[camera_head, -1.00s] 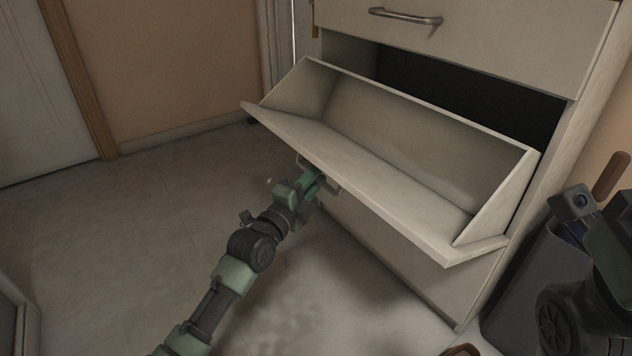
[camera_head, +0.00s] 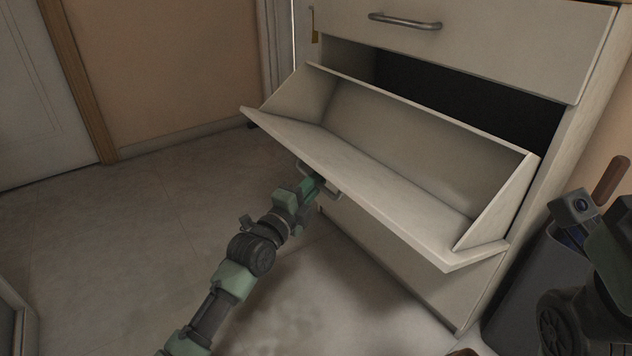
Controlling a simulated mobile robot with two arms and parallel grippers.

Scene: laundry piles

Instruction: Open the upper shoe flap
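The upper shoe flap (camera_head: 375,180) of the pale cabinet is tilted far out, its empty inside showing and a dark gap open behind it. Its handle (camera_head: 331,191) is partly visible under the flap's front edge. My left gripper (camera_head: 318,186) is at this handle, below the edge; its fingertips are small and partly hidden, but they appear closed around the handle. My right arm shows at the right edge, away from the flap; its fingertips are not visible.
A drawer with a metal handle (camera_head: 405,21) sits shut above the flap. A dark bin (camera_head: 530,290) stands right of the cabinet, near my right arm. The tiled floor (camera_head: 130,240) at left is clear. A brown object (camera_head: 462,352) shows at the bottom edge.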

